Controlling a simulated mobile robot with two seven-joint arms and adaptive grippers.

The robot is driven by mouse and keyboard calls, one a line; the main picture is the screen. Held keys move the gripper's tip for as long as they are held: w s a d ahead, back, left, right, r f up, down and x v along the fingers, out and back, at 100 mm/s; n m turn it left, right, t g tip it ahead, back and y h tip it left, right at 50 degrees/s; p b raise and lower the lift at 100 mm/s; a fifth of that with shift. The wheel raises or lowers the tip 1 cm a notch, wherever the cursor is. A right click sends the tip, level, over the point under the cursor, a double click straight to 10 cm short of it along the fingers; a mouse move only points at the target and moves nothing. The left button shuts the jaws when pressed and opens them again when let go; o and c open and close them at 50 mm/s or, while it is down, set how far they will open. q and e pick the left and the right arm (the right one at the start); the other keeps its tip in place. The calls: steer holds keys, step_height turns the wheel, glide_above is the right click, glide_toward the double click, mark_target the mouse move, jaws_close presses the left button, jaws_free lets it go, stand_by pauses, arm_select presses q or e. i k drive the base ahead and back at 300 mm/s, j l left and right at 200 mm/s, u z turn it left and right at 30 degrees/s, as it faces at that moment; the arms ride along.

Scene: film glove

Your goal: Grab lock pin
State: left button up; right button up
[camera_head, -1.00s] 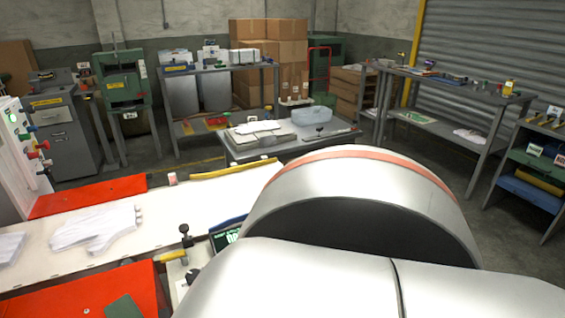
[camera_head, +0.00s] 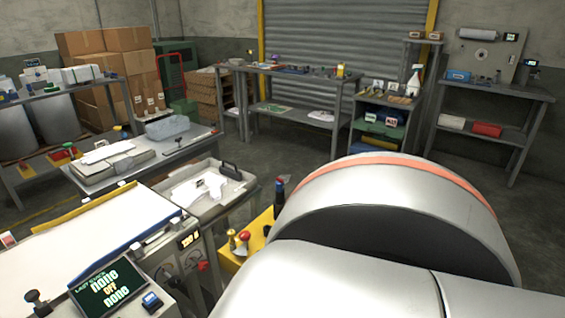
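I cannot pick out a lock pin with certainty. A yellow control box (camera_head: 236,264) stands in the lower middle of the head view. On it are a brass knob-topped piece (camera_head: 232,240), a red button (camera_head: 244,236) and a dark upright handle (camera_head: 280,192); I cannot tell whether any of these is the lock pin. A large silver arm link of mine with an orange stripe hides the lower right. Neither of my grippers shows.
A grey tray (camera_head: 238,187) holds white gloves. Workbenches (camera_head: 290,72) and a shelf unit (camera_head: 385,100) line the back. The floor between is clear.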

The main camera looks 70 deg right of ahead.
mark_target(231, 233)
steer(key=i+z, duration=0.1)
steer(key=z, duration=1.7)
steer(key=l+u, duration=0.15)
steer(key=l, duration=0.6)
